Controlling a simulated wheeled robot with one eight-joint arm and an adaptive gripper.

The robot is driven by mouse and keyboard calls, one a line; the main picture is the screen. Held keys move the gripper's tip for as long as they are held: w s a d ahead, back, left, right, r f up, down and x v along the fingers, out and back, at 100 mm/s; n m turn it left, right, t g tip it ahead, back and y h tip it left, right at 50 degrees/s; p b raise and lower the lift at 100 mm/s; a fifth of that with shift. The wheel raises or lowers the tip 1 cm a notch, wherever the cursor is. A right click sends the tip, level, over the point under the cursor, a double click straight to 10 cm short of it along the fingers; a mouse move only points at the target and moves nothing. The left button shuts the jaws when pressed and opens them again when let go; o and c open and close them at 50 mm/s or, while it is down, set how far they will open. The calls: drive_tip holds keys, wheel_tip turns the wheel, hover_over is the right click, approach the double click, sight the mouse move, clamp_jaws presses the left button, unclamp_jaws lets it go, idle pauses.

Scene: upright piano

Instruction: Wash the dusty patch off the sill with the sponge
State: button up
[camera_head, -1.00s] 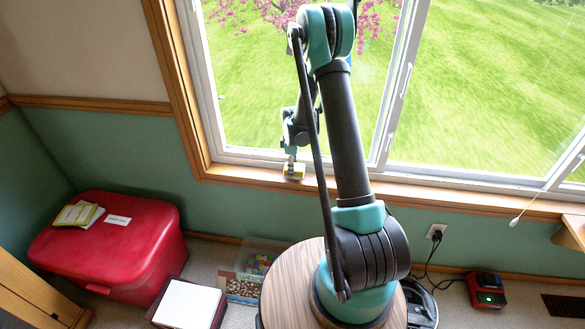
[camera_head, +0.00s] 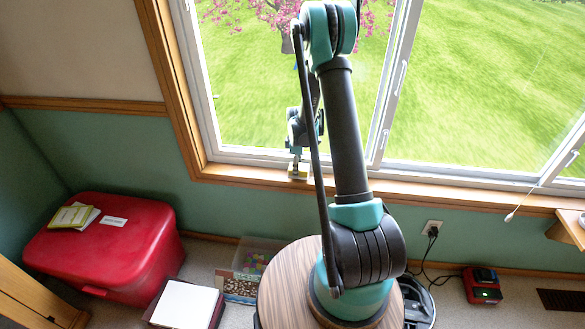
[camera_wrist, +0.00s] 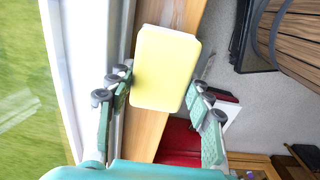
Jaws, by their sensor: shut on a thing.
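My gripper (camera_wrist: 160,88) is shut on a yellow sponge (camera_wrist: 165,68) with a pale edge, which sits between the two fingers. In the head view the sponge (camera_head: 298,172) is at the wooden sill (camera_head: 240,175), below the window's left pane. Whether it touches the wood cannot be told. In the wrist view the sill (camera_wrist: 148,135) runs beneath the sponge. A greyish, paler area (camera_wrist: 172,12) shows on the sill just beyond the sponge and looks like the dusty patch. The sponge hides part of the sill, and the patch cannot be made out in the head view.
The window frame (camera_wrist: 98,45) borders the sill on one side. A red chest (camera_head: 110,240) with papers on top stands below at the left. A round wooden table (camera_head: 285,285) is under my arm. A plastic bin (camera_head: 250,265) stands on the floor.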

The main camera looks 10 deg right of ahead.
drive_tip(key=shift+s+d+f, duration=0.1)
drive_tip(key=shift+s+d, duration=0.3)
drive_tip(key=shift+d, duration=0.8)
drive_tip(key=shift+s+d+f, duration=0.1)
drive_tip(key=shift+s+d, duration=0.25)
drive_tip(key=shift+d, duration=0.85)
drive_tip(key=shift+s+d, duration=0.4)
drive_tip(key=shift+d, duration=0.8)
drive_tip(key=shift+f, duration=0.1)
drive_tip(key=shift+a, duration=0.1)
drive_tip(key=shift+w+a+r, duration=0.1)
drive_tip(key=shift+w+a, duration=0.45)
drive_tip(key=shift+a, duration=1.2)
drive_tip(key=shift+w+a+r, duration=0.1)
drive_tip(key=shift+w+a, duration=0.5)
drive_tip(key=shift+a, duration=1.1)
drive_tip(key=shift+w+a+r, duration=0.1)
drive_tip(key=shift+w+a, duration=0.45)
drive_tip(key=shift+a, duration=1.2)
drive_tip(key=shift+r, duration=3)
